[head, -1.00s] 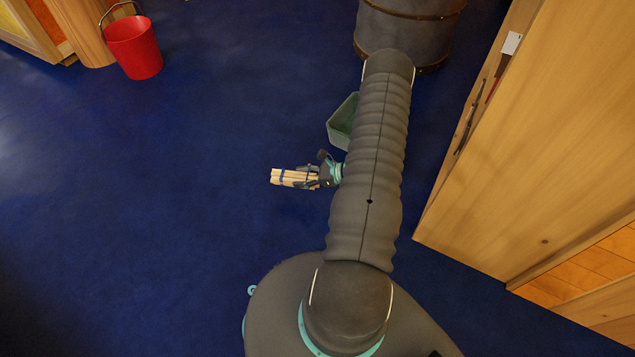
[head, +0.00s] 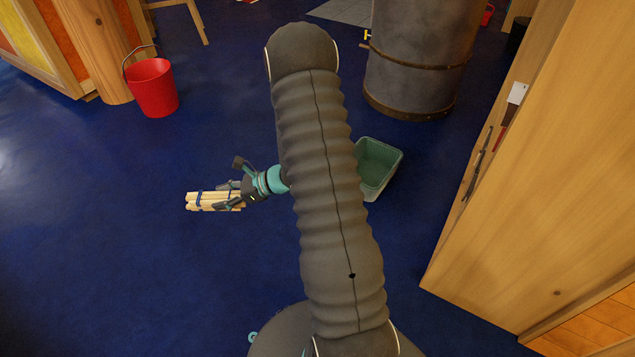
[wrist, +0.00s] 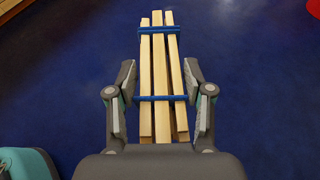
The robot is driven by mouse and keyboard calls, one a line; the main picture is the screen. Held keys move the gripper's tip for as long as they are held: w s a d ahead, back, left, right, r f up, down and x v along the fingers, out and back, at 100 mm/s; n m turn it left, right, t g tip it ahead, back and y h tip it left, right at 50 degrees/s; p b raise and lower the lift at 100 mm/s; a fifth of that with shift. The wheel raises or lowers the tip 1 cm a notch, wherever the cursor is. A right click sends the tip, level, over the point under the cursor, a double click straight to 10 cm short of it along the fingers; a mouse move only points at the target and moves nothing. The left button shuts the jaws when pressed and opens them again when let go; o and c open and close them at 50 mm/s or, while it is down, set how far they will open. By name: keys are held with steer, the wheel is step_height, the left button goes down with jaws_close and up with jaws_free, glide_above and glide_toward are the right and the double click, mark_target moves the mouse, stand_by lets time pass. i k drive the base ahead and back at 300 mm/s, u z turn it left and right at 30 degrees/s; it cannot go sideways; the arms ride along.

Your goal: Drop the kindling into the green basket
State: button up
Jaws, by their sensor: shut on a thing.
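The kindling (head: 207,201) is a bundle of pale wooden sticks tied with blue bands. My gripper (head: 234,196) is shut on its near end and holds it out to the left of my arm in the head view. In the wrist view the kindling (wrist: 161,68) lies between the two fingers of my gripper (wrist: 160,105) and points away from the palm. The green basket (head: 381,162) stands on the floor to the right of my arm, its left edge partly hidden behind the arm. The part of it that shows looks empty. The kindling is well apart from it.
A red bucket (head: 153,88) stands at the upper left by a wooden post (head: 98,50). A large grey metal barrel (head: 420,60) stands just behind the basket. A wooden cabinet (head: 550,150) fills the right side. The blue floor at left is clear.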

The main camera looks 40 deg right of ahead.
mark_target(374, 177)
steer(key=u, duration=0.75)
steer(key=i, duration=0.45)
steer(key=z, duration=2.65)
steer(key=k, duration=0.4)
steer(key=u, duration=0.75)
steer(key=i, duration=1.25)
steer(key=z, duration=0.6)
